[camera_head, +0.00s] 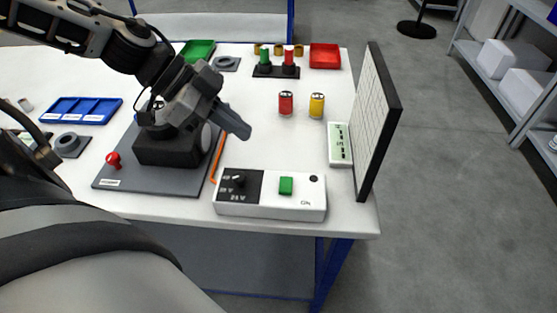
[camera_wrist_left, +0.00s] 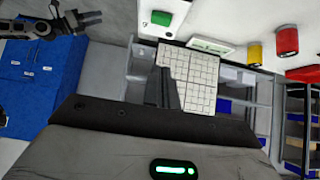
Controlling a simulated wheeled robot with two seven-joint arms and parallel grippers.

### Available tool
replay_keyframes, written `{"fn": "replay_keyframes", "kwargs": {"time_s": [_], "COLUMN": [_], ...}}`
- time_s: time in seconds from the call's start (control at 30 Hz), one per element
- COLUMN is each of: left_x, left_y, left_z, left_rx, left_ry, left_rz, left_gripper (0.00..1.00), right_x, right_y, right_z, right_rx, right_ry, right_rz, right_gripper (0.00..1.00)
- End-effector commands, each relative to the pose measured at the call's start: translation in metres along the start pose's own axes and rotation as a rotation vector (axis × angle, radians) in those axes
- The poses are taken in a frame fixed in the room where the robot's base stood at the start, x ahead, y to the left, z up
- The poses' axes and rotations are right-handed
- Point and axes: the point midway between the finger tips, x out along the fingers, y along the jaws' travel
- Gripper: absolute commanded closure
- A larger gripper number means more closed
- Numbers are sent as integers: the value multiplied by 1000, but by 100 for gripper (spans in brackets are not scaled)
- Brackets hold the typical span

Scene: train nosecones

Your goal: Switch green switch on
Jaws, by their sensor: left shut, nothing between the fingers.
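The green switch (camera_head: 286,186) sits on top of a white control box (camera_head: 270,210) at the front edge of the table. The box also has a black panel with a knob (camera_head: 239,180) and an "ON" label. Whether the switch is on cannot be told. The green switch also shows at the top of the left wrist view (camera_wrist_left: 161,18). My left gripper (camera_head: 243,130) is shut and empty, above the table behind the box and apart from the switch. Its dark fingers (camera_wrist_left: 165,88) also show in the left wrist view.
A white gridded board (camera_head: 374,122) stands upright right of the box, beside a small white-green panel (camera_head: 340,145). A red can (camera_head: 286,103) and a yellow can (camera_head: 317,105) stand behind. A grey plate (camera_head: 135,183) with a black block and an orange strip (camera_head: 217,158) lie left.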

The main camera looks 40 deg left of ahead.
Motion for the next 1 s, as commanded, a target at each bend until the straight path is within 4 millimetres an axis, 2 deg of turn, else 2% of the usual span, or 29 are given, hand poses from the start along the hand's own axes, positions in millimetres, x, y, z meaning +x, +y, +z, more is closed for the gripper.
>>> {"fn": "replay_keyframes", "kwargs": {"time_s": [0.7,1.0], "left_x": [100,121], "left_y": [1,1], "left_z": [3,26], "left_rx": [-3,-2], "left_ry": [1,2], "left_rz": [3,1], "left_gripper": [100,100], "right_x": [15,15], "right_y": [-2,-3], "right_z": [1,4], "right_rx": [2,-2], "right_ry": [30,26], "right_rz": [-11,-14], "right_gripper": [54,54]}}
